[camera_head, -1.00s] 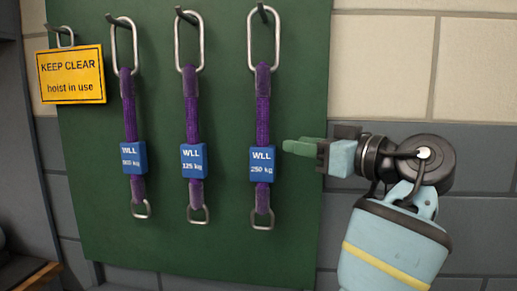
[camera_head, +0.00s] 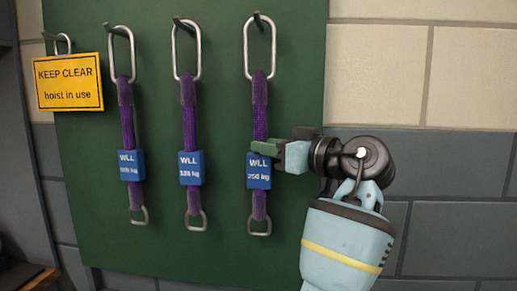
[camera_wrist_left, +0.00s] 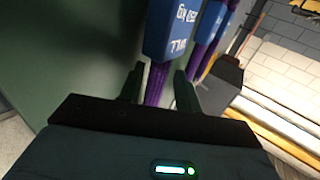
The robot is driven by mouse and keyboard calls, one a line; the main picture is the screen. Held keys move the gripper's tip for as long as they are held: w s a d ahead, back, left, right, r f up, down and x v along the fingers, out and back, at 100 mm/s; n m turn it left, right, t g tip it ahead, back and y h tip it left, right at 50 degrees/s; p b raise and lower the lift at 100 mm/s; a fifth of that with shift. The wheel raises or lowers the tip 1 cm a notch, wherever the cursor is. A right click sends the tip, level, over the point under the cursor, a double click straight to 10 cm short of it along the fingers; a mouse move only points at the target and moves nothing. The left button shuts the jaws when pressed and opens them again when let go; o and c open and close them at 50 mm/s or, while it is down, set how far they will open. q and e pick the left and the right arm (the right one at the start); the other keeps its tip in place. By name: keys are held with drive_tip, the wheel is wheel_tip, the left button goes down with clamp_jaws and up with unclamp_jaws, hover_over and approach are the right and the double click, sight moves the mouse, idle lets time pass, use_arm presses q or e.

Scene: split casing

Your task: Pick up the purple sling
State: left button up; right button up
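Three purple slings hang from hooks on the green board, each with a steel link at top and bottom and a blue WLL tag. The right sling (camera_head: 260,120) has a tag reading 250 kg, the middle sling (camera_head: 188,126) seems to read 125 kg, and the left sling's (camera_head: 127,115) number is blurred. My left gripper (camera_head: 262,148) is at the right sling, just above its tag. In the left wrist view the left gripper (camera_wrist_left: 159,88) is open, with purple webbing (camera_wrist_left: 157,82) between its fingers and the blue tag (camera_wrist_left: 172,32) beyond. My right gripper is out of view.
The green board (camera_head: 222,235) is on a block wall. A yellow KEEP CLEAR sign (camera_head: 68,82) hangs at the left from another hook. The hooks (camera_head: 258,20) stick out along the board's top. The wall right of the board is bare.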

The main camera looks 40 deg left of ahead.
use_arm(q)
drive_tip(key=shift+a, duration=0.45)
clamp_jaws()
